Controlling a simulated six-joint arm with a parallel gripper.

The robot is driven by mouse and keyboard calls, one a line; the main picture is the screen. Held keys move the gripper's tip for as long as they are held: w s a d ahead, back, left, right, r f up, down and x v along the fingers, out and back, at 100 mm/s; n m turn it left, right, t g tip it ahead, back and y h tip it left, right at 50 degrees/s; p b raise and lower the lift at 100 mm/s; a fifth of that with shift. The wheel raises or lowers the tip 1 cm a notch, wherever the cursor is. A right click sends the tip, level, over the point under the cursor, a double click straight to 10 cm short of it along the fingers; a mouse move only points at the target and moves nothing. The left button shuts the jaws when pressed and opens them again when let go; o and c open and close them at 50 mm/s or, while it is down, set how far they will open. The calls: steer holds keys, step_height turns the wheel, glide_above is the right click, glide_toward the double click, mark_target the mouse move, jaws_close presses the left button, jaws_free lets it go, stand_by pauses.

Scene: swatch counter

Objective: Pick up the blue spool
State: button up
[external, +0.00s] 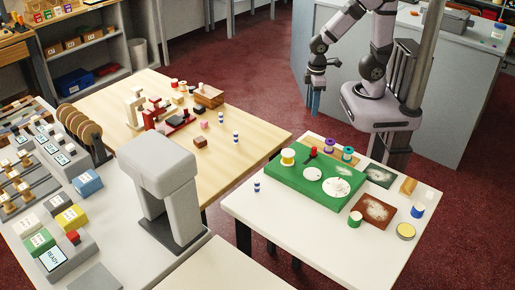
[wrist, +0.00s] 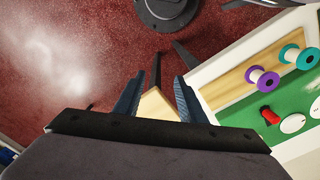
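A spool with a blue body and pale top (external: 417,211) stands upright near the right side of the white table in the external view. I cannot make it out in the wrist view. A teal spool (external: 347,154) and a purple spool (external: 329,146) stand at the green board's far edge; the teal (wrist: 299,57) and purple (wrist: 262,79) ones also show in the wrist view. My gripper (external: 316,103) hangs in the air beyond the table's far side, well away from the blue spool. In the wrist view my gripper (wrist: 156,92) has its fingers apart with nothing between them.
The green board (external: 310,185) also holds a yellow spool (external: 288,157), a red-handled item (external: 313,153) and white discs. A green spool (external: 355,219), a brown patch (external: 377,209) and a yellow-topped tin (external: 405,231) are near the blue spool. Red floor separates the tables.

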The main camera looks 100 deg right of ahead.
mark_target(227, 143)
steer(key=w+f+t, duration=0.1)
steer(key=w+f, duration=0.1)
steer(key=w, duration=0.2)
steer(key=w+a+f+t+b, duration=0.1)
steer(key=w+f+t, duration=0.1)
steer(key=w, duration=0.3)
steer(key=w+a+f+t+b, duration=0.1)
steer(key=w+f+t, duration=0.1)
steer(key=w, duration=0.3)
steer(key=shift+a+f, duration=0.1)
steer(key=w+t, duration=0.2)
steer(key=w, duration=0.2)
steer(key=w+a+f+t+b, duration=0.1)
steer(key=w+t, duration=0.1)
steer(key=w, duration=0.2)
steer(key=w+a+f+t+b, duration=0.1)
steer(key=w+t, duration=0.1)
steer(key=w, duration=0.2)
steer(key=shift+w+f+t, duration=0.15)
steer(key=shift+w+t, duration=0.1)
steer(key=shift+t, duration=0.15)
steer(key=shift+w+r+t+b, duration=0.4)
steer(key=shift+w+t, duration=0.3)
steer(key=shift+t, duration=0.2)
steer(key=shift+p+x, duration=1.15)
steer(key=shift+x, duration=2.5)
steer(key=shift+d+f, duration=0.1)
steer(key=shift+d, duration=0.05)
steer(key=shift+c, duration=0.2)
jaws_close()
